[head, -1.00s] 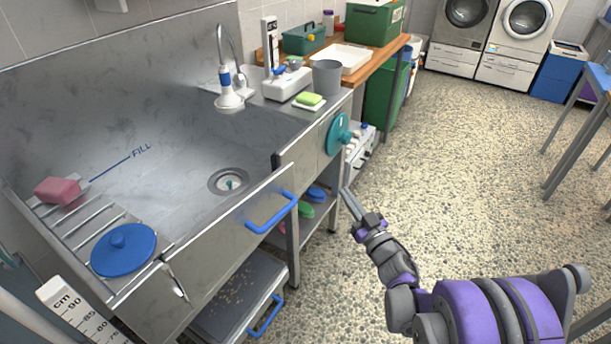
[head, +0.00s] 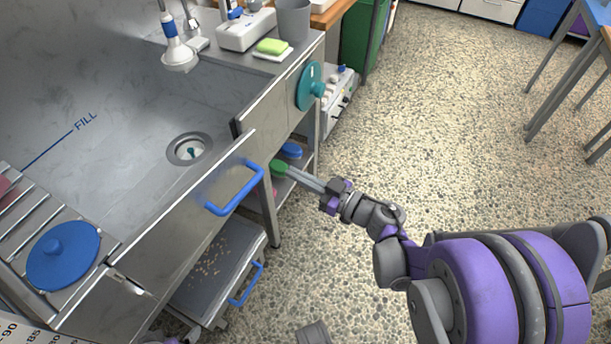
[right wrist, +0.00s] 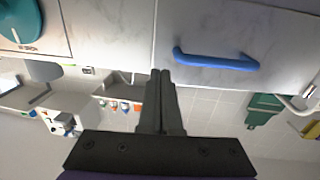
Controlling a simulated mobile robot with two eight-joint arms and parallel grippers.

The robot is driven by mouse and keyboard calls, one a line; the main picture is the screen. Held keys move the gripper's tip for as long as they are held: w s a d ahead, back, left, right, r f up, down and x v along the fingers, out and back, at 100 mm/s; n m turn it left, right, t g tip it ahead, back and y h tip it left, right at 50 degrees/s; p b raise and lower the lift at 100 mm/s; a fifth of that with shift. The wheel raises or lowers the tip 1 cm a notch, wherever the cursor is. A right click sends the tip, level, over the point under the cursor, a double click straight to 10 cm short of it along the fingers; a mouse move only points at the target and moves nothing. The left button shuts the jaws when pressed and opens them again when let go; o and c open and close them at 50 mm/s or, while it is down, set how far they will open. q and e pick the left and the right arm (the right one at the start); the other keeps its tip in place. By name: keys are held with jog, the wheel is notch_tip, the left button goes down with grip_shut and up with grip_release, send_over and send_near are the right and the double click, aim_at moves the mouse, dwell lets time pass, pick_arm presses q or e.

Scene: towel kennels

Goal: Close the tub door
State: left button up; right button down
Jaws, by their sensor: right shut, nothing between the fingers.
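The tub door (head: 165,235) is a grey metal panel in the tub's front, with a blue bar handle (head: 238,190). Its right end stands out from the fixed front panel, leaving a gap, so it is ajar. My right gripper (head: 287,172) is shut and empty, a little right of the handle and apart from it in the head view. In the right wrist view the shut fingers (right wrist: 160,80) point toward the metal front, with the blue handle (right wrist: 215,61) to their right. I do not make out my left gripper.
A teal round knob plate (head: 309,87) is on the fixed front panel. Below the tub are a shelf with brushes (head: 281,168) and a tray (head: 215,270) with a blue handle. A blue lid (head: 63,255) lies on the rack.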

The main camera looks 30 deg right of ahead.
aim_at(258, 152)
jog(key=x, duration=0.9)
jog(key=shift+w+b, duration=0.15)
jog(key=shift+b, duration=0.25)
jog(key=shift+n+g+y, duration=0.6)
jog(key=shift+n+y, duration=0.1)
jog(key=shift+y, duration=0.2)
jog(key=x, duration=0.5)
jog(key=shift+w+d, duration=0.2)
jog(key=shift+d, duration=0.1)
jog(key=shift+w+a, duration=0.1)
jog(key=shift+w, duration=0.1)
jog(key=shift+r+y, duration=0.2)
jog(key=shift+y, duration=0.1)
jog(key=shift+s, duration=0.1)
